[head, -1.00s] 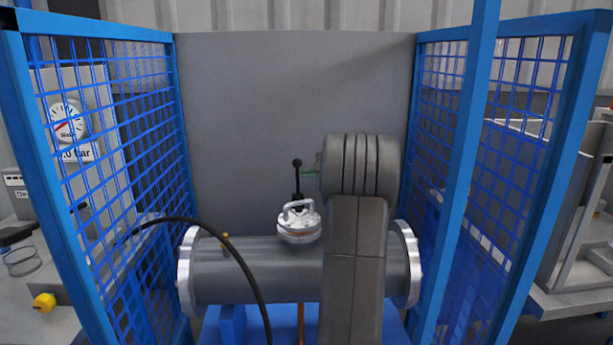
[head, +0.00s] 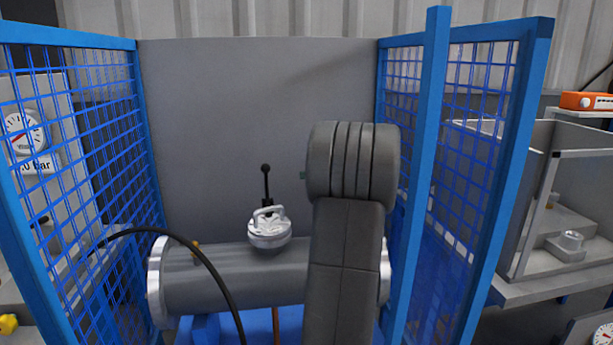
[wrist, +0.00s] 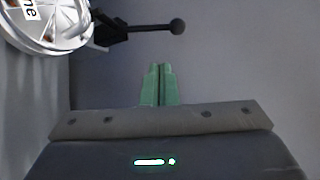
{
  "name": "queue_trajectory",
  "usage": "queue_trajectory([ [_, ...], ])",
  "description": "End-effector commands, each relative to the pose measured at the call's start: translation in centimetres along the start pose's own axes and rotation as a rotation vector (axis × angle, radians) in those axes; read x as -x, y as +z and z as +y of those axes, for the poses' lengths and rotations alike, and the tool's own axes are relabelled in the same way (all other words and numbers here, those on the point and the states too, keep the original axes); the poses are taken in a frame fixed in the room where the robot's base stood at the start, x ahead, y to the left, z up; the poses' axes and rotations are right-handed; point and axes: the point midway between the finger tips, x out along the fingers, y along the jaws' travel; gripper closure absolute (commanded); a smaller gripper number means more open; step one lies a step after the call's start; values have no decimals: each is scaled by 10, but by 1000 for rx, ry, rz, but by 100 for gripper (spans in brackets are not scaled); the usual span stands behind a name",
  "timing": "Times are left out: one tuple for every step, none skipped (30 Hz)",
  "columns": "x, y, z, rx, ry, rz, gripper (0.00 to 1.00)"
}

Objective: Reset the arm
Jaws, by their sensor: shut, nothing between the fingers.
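My gripper (wrist: 159,84) shows in the wrist view as two green fingers side by side, shut and empty. They point toward a plain grey surface. A silver capped fitting with a handle (head: 269,229) sits on top of the shell, left of my arm. A black lever with a ball knob (head: 266,184) stands behind it. The fitting (wrist: 45,22) and lever (wrist: 150,28) also show in the wrist view, apart from my fingers.
Blue mesh guards stand at left (head: 90,130) and right (head: 470,150), with a grey panel (head: 250,120) behind. A black hose (head: 205,262) arcs over the shell's left part. A pressure gauge (head: 22,133) is at far left. An orange box (head: 586,101) is at far right.

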Motion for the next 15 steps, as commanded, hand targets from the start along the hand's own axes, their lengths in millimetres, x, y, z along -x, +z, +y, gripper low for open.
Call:
queue_trajectory([
  [0, 0, 0, 0, 0, 0, 100],
  [-1, 0, 0, 0, 0, 0, 100],
  [-2, 0, 0, 0, 0, 0, 100],
  [-4, 0, 0, 0, 1, -1, 100],
  [-7, 0, 0, 0, 1, -1, 100],
  [-11, 1, 0, 1, 1, -2, 100],
  [-14, 1, 0, 1, 1, -2, 100],
  [-19, 1, 0, 1, 1, -3, 100],
  [-25, 2, 0, 1, 1, -4, 100],
  [-30, 2, 0, 1, 2, -4, 100],
  [-36, 3, 0, 1, 1, -4, 100],
  [-44, 3, 0, 1, 2, -5, 100],
  [-50, 4, 0, 2, 2, -6, 100],
  [-57, 4, 0, 3, 1, -6, 100],
  [-64, 5, 0, 3, 1, -5, 100],
])
